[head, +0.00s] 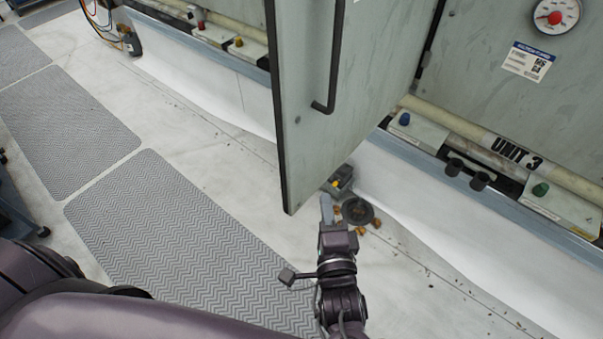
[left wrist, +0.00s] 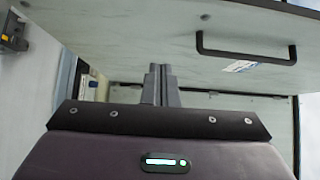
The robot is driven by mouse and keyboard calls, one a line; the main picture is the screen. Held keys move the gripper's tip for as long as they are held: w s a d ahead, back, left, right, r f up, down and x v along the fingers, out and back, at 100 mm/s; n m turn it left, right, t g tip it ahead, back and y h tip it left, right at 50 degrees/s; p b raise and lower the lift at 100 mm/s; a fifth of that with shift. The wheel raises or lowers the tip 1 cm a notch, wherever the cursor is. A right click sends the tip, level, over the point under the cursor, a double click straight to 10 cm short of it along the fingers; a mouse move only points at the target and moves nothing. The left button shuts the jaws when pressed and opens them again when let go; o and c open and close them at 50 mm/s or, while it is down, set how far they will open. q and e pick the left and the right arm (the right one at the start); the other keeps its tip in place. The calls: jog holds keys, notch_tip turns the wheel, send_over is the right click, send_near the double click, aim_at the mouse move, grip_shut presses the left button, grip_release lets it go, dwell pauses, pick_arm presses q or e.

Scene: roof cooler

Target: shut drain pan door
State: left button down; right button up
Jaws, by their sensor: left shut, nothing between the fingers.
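The drain pan door (head: 345,100) is a tall grey-green panel that stands open, swung out from the unit, with its dark free edge toward me. A black bar handle (head: 331,75) is on the face I see. My left gripper (head: 327,207) is shut and empty, just right of the door's lower free corner; whether it touches the door I cannot tell. In the left wrist view its closed fingers (left wrist: 160,83) point toward the door panel (left wrist: 150,35), and the handle (left wrist: 246,54) is to their upper right. My right gripper is not in view.
The unit wall with a gauge (head: 555,14) and a pipe marked UNIT 3 (head: 515,150) is at the right. A dark round dish (head: 357,211) with brown bits lies on the floor beside the gripper. Grey mats (head: 170,220) cover the floor at the left.

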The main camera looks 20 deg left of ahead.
pick_arm(q)
jog(key=b, duration=0.4)
send_near(302, 142)
jog(key=d, duration=0.3)
jog(key=w+a+b, duration=0.4)
jog(key=w, duration=0.1)
jog(key=shift+a+f+b, duration=0.2)
jog(key=shift+a+b, duration=0.1)
jog(key=shift+b, duration=0.1)
jog(key=shift+w+a+r, duration=0.1)
jog(key=shift+a+r, duration=0.05)
jog(key=shift+a, duration=0.25)
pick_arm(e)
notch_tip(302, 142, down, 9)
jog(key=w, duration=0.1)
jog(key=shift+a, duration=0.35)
